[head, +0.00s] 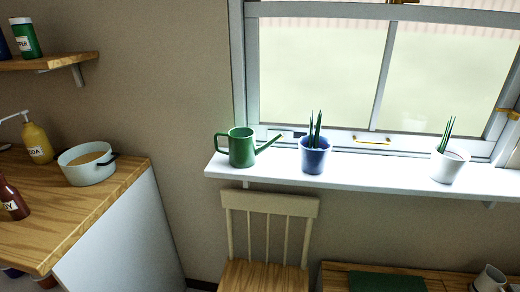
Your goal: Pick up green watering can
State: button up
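The green watering can (241,148) stands upright near the left end of the white windowsill shelf (390,181). Its handle points left and its spout points right, toward a blue plant pot (314,157). The spout tip is close to the pot; I cannot tell whether they touch. My gripper is not in view.
A white plant pot (448,164) stands farther right on the sill. A wooden chair (268,205) is below the watering can. A wooden counter (110,204) at left holds a white pot (88,168) and bottles. A low wooden table (440,283) is at lower right.

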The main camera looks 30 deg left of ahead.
aim_at(243, 154)
jog(key=z, duration=1.3)
jog(key=k, duration=1.8)
jog(key=u, duration=1.85)
jog(key=i, duration=1.05)
